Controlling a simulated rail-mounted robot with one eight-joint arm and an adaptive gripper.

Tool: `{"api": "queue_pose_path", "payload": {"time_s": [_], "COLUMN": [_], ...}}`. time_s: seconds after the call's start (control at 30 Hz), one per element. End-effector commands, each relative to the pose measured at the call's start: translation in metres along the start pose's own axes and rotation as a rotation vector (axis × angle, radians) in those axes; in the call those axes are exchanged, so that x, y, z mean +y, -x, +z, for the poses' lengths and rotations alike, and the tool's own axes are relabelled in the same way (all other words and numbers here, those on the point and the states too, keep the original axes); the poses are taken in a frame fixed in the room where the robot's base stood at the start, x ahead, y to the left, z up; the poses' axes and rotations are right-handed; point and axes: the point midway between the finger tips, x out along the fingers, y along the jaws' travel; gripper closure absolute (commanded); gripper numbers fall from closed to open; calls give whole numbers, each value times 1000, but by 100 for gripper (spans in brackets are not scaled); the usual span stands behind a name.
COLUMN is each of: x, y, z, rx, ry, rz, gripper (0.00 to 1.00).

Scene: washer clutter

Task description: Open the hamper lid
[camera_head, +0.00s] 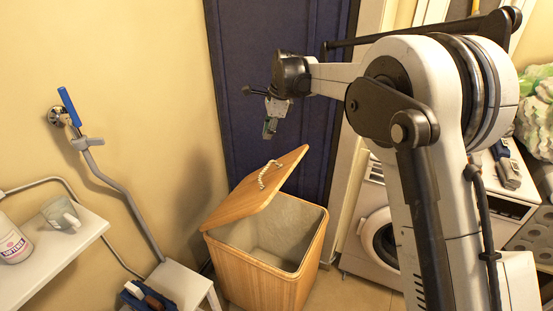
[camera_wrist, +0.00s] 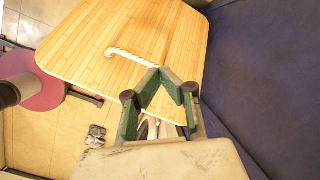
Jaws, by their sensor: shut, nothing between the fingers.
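The wooden hamper (camera_head: 262,284) stands on the floor by the dark blue door, and its grey-lined inside shows. Its hamper lid (camera_head: 243,200) is partly raised: the left edge is low at the rim, and the right edge is tilted up. A white rope handle (camera_head: 268,174) is on the lid's upper face. The wrist view shows the lid (camera_wrist: 105,35) and the rope handle (camera_wrist: 130,56) too. My gripper (camera_head: 269,132) is above the lid's raised edge, apart from it and the handle. Its green-grey fingers (camera_wrist: 160,76) are shut and empty.
The dark blue door (camera_head: 270,70) is close behind my gripper. A white washer (camera_head: 378,235) stands right of the hamper. A white shelf (camera_head: 55,240) and a small white stool (camera_head: 180,285) are at left. A crumpled grey thing (camera_wrist: 96,136) lies on the floor.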

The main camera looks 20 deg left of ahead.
Motion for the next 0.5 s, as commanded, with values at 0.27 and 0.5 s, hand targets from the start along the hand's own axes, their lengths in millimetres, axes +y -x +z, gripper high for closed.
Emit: {"api": "queue_pose_path", "payload": {"time_s": [0.27, 0.5], "x": [57, 68], "y": [-4, -13], "z": [-29, -32], "rx": [-117, -144], "ry": [-495, -597], "rz": [-63, -71], "gripper": [100, 100]}}
